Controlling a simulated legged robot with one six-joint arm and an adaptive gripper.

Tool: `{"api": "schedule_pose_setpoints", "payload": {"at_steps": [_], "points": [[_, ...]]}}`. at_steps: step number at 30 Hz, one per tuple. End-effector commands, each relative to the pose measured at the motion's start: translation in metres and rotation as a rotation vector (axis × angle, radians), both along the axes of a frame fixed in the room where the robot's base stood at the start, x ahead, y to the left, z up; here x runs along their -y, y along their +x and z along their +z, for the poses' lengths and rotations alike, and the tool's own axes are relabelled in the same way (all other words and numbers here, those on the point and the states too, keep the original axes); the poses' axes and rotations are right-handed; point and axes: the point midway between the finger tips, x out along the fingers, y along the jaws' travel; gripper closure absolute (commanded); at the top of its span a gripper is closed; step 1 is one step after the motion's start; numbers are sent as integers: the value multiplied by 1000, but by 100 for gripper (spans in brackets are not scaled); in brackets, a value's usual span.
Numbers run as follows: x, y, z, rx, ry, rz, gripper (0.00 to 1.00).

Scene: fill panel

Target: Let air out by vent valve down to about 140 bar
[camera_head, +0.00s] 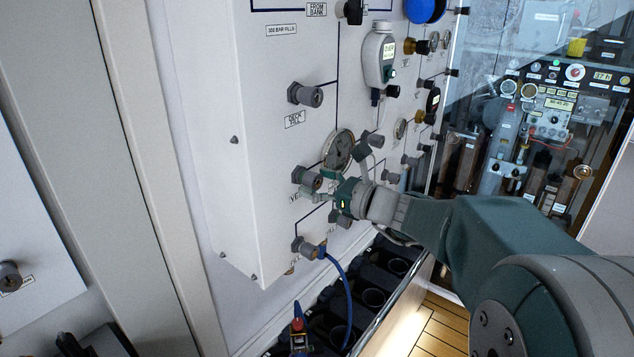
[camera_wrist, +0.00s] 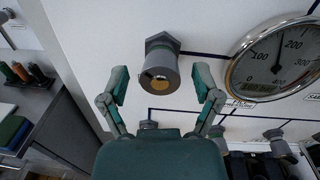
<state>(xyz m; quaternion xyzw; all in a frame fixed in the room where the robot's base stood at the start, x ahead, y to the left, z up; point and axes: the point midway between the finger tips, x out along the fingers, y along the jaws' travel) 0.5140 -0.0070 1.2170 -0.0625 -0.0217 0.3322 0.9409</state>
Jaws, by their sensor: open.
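The vent valve knob (camera_head: 307,178) is a grey cylinder on the white panel, beside a label whose visible part reads "VE". In the wrist view the knob (camera_wrist: 160,74) has a brass-coloured front face and lies between my finger pads, with gaps on both sides. My gripper (camera_head: 326,187) is open at the knob; its fingers (camera_wrist: 162,84) also show in the wrist view. The round pressure gauge (camera_wrist: 274,58) is right of the knob, its needle pointing up, roughly near 200; I cannot read it exactly. The gauge (camera_head: 339,149) is small in the head view.
Another grey knob (camera_head: 306,95) sits above, and a lower fitting (camera_head: 305,247) carries a blue hose (camera_head: 346,290). A handheld device (camera_head: 380,58) hangs on the panel. Dark cylinder slots (camera_head: 372,298) lie below. A second equipment panel (camera_head: 555,105) stands behind glass at right.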

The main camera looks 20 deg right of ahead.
Motion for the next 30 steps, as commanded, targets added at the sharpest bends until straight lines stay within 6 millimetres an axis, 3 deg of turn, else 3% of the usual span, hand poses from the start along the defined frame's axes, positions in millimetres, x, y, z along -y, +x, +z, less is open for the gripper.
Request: {"api": "schedule_pose_setpoints", "payload": {"at_steps": [2,6,7,8,30], "points": [[0,0,0,0,0,0,19],[0,0,0,0,0,0,81],[0,0,0,0,0,0,95],[0,0,0,0,0,0,100],[0,-1,0,82,-114,2,100]]}}
